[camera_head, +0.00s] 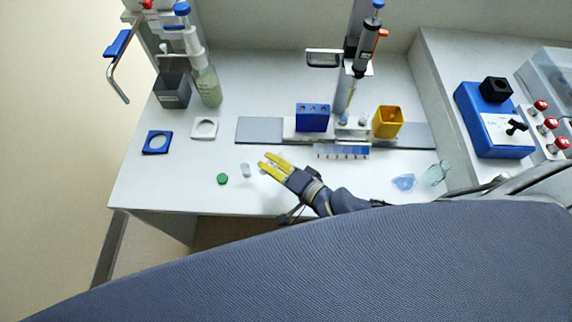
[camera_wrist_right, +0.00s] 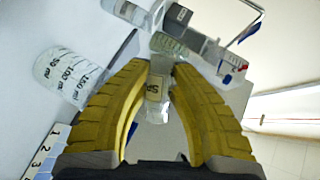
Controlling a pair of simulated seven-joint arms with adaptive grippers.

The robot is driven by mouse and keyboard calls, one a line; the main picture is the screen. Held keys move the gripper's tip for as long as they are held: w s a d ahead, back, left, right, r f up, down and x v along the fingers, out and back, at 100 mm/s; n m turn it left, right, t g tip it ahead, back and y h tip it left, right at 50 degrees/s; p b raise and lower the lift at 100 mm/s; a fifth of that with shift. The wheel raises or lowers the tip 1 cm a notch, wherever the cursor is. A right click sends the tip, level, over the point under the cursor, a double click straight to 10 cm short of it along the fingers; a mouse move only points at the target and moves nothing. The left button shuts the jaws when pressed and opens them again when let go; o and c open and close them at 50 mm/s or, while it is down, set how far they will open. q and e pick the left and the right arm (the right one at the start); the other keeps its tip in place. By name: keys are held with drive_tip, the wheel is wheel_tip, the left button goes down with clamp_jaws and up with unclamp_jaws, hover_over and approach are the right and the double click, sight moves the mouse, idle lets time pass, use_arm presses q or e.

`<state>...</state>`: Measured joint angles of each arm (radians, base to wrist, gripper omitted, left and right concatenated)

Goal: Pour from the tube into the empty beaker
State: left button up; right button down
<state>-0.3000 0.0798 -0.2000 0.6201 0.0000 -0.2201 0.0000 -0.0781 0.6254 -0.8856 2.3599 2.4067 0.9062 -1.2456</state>
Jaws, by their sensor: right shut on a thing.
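My right gripper (camera_head: 268,163) has yellow fingers and reaches left over the front of the bench. In the right wrist view its fingers (camera_wrist_right: 159,88) are shut on a clear tube (camera_wrist_right: 155,108) with a tan label. A clear beaker (camera_wrist_right: 66,74) with printed millilitre marks shows to the left of the fingers and looks empty. I cannot match this beaker surely to a thing in the head view. My left gripper is not in view.
A numbered strip (camera_head: 342,152), a blue rack (camera_head: 312,117) and a yellow box (camera_head: 387,121) stand behind the gripper. A blue-tinted container (camera_head: 404,182) and clear glassware (camera_head: 436,173) are at the right. A bottle (camera_head: 207,87) stands at the back left. The front left bench is mostly clear.

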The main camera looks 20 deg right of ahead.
drive_tip(key=shift+f, duration=0.1)
idle(0.8)
drive_tip(key=shift+r+m+y, duration=0.2)
drive_tip(key=shift+m+y, duration=0.1)
drive_tip(key=shift+m, duration=0.2)
idle(1.3)
drive_tip(key=shift+f+n, duration=0.1)
drive_tip(key=shift+n, duration=0.3)
drive_tip(key=shift+r+n+h, duration=0.35)
drive_tip(key=shift+n+h, duration=0.15)
drive_tip(key=shift+d+f+n+h, duration=0.1)
drive_tip(key=shift+f+n+h, duration=0.3)
drive_tip(key=shift+n, duration=0.1)
drive_tip(key=shift+r, duration=0.1)
